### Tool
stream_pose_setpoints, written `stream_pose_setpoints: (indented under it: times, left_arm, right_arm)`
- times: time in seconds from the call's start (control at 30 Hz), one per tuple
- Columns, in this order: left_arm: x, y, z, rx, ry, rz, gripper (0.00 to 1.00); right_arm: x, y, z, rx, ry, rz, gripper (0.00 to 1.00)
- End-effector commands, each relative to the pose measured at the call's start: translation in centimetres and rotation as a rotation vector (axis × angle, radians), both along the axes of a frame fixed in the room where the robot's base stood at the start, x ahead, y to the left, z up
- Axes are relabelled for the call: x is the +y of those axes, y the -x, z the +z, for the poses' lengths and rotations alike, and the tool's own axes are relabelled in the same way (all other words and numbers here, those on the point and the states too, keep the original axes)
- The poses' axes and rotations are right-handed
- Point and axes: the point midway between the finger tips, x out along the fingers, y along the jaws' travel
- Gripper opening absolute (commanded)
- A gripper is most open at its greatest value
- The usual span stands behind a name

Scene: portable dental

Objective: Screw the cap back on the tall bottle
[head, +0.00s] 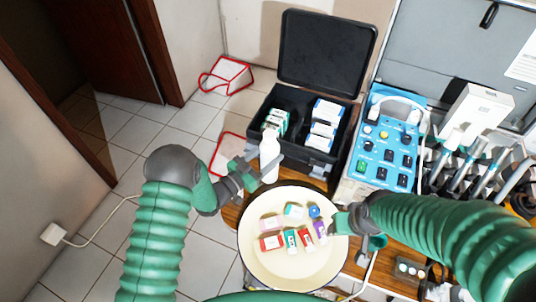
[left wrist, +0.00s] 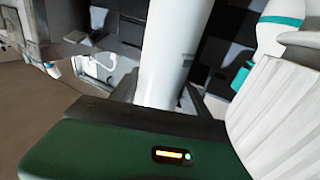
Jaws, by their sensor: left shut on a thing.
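The tall white bottle (head: 269,158) stands upright at the front edge of the black case, just beyond the round tray. My left gripper (head: 246,174) is shut on its lower part from the left. In the left wrist view, the white bottle (left wrist: 172,55) rises close past my gripper. Its top narrows in the head view; I cannot tell whether a cap is on it. A small round blue thing (head: 314,211), perhaps the cap, lies on the tray's right side. My right gripper (head: 336,223) is at the tray's right rim, close to it; its fingers are too small to judge.
The round cream tray (head: 262,268) holds several small boxes and a purple-labelled item (head: 320,231). An open black case (head: 327,50) with white boxes stands behind. A blue control unit (head: 385,140) and handpieces (head: 480,165) are at right. Tiled floor (head: 125,128) lies left.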

Motion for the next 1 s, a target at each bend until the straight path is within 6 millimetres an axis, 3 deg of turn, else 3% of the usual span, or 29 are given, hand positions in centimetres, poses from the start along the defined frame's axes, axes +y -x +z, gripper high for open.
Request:
stream_pose_setpoints:
  times: [0.27,0.3,0.43,0.77,1.0]
  left_arm:
    - [0.0,0.0,-0.2,0.001,-0.001,0.0,0.0]
    - [0.0,0.0,-0.2,0.001,-0.001,0.0,0.58]
    - [0.0,0.0,-0.2,0.001,-0.001,0.0,0.75]
    - [0.0,0.1,0.0,0.001,-0.001,0.0,0.76]
    - [2.8,2.6,-0.2,0.005,-0.002,0.003,0.76]
  right_arm:
    - [0.0,0.0,-0.2,0.0,0.0,0.0,0.58]
    - [0.0,0.0,-0.1,0.0,0.0,0.0,0.58]
    - [0.0,0.0,-0.1,0.0,0.0,0.0,0.58]
    - [0.0,0.0,0.1,0.0,0.0,0.0,0.58]
    - [0.0,0.0,-0.1,0.0,0.0,0.0,0.58]
